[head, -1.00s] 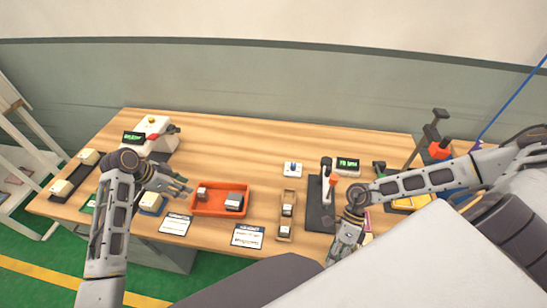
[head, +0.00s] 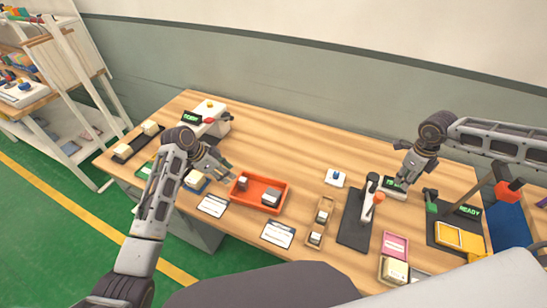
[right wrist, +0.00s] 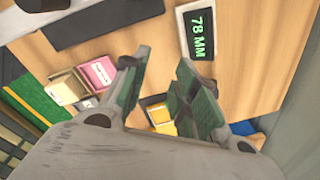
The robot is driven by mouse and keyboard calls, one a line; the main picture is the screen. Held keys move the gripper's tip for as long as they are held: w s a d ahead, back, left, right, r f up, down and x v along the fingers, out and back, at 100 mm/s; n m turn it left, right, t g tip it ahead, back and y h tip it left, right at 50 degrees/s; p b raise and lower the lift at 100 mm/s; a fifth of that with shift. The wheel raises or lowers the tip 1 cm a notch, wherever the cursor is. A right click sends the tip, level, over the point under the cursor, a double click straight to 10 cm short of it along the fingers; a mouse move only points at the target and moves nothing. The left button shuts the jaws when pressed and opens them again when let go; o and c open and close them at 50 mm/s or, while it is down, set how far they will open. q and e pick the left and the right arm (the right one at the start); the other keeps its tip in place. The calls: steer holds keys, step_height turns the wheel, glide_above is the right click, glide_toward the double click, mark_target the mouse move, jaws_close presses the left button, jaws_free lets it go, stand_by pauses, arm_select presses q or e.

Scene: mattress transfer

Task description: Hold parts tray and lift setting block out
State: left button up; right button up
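The orange parts tray (head: 246,203) lies on the table, left of centre in the head view. A small block (head: 242,183) stands at its left end and a larger grey-topped block (head: 271,198) at its right; I cannot tell which is the setting block. My left gripper (head: 222,171) is at the tray's left end, its fingertips close to the rim. Whether they touch it, or how far they are apart, is unclear. My right gripper (head: 402,178) is over the back right of the table, near a display. In the right wrist view it (right wrist: 164,68) is open and empty.
A wooden holder with blocks (head: 321,221) and a dark-based gauge stand (head: 355,225) stand right of the tray. A "78 MM" display (right wrist: 197,33) is near my right gripper. Cards (head: 278,234) lie in front. Clear tabletop (head: 290,150) is behind the tray.

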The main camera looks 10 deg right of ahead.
steer(key=w+d+r+m+t+h, duration=0.1)
steer(key=w+d+r+m+h, duration=0.2)
steer(key=d+r, duration=0.5)
steer(key=w+d+r+m+t+h, duration=0.1)
steer(key=w+d+r+m+t, duration=0.15)
steer(key=w+d+r, duration=0.55)
steer(key=n+g+y, duration=0.4)
steer(key=n+y, duration=0.1)
steer(key=n, duration=0.8)
glide_above(271, 184)
step_height(271, 184, down, 18)
steer(key=shift+w+r, duration=0.1)
steer(key=shift+w, duration=0.2)
steer(key=shift+s+f, duration=0.1)
steer(key=shift+f, duration=6.8)
